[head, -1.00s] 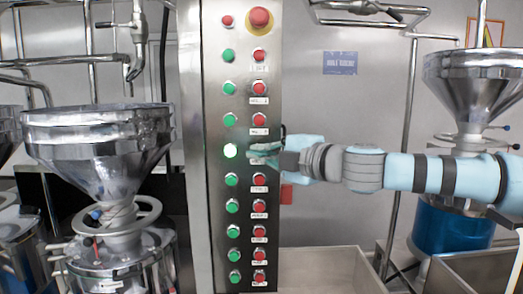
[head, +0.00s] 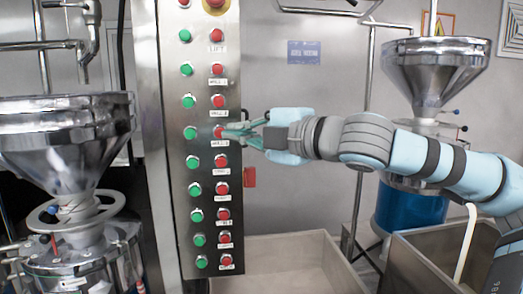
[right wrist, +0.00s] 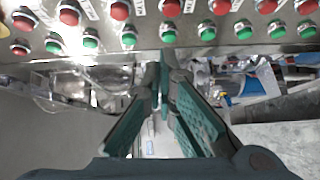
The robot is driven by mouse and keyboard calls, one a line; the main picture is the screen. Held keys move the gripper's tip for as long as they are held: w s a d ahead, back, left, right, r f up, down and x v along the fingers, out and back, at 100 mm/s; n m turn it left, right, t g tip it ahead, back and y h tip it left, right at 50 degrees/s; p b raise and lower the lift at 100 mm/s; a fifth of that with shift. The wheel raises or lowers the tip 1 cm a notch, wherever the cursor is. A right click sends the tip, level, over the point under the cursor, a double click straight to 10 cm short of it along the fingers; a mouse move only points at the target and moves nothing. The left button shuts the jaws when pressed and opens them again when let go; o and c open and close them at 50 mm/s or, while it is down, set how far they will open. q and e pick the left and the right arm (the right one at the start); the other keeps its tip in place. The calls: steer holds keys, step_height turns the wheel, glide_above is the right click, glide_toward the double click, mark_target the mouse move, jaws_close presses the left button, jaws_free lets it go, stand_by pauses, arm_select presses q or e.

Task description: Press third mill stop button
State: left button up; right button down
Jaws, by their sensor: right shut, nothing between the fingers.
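The steel control panel (head: 170,215) has a column of green buttons on the left and red buttons on the right. The third mill stop button (head: 219,132) is the red one above the label that seems to read MILL 3. My right gripper (head: 228,133) is shut and empty, its fingertips at that button and partly covering it. I cannot tell whether they touch it. The green button (head: 190,132) in the same row is unlit. The right wrist view shows the gripper's fingers (right wrist: 166,72) below a row of red and green buttons. My left gripper is out of view.
A steel hopper (head: 65,135) stands left of the panel, another hopper (head: 434,75) at the back right. A large red emergency knob (head: 215,3) tops the panel. Open bins (head: 290,240) lie below right.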

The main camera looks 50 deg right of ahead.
arm_select(q)
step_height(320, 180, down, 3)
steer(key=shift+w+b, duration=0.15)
steer(key=shift+b, duration=0.65)
arm_select(e)
steer(key=s, duration=0.4)
steer(key=shift+s+d, duration=0.3)
steer(key=shift+d+f, duration=0.1)
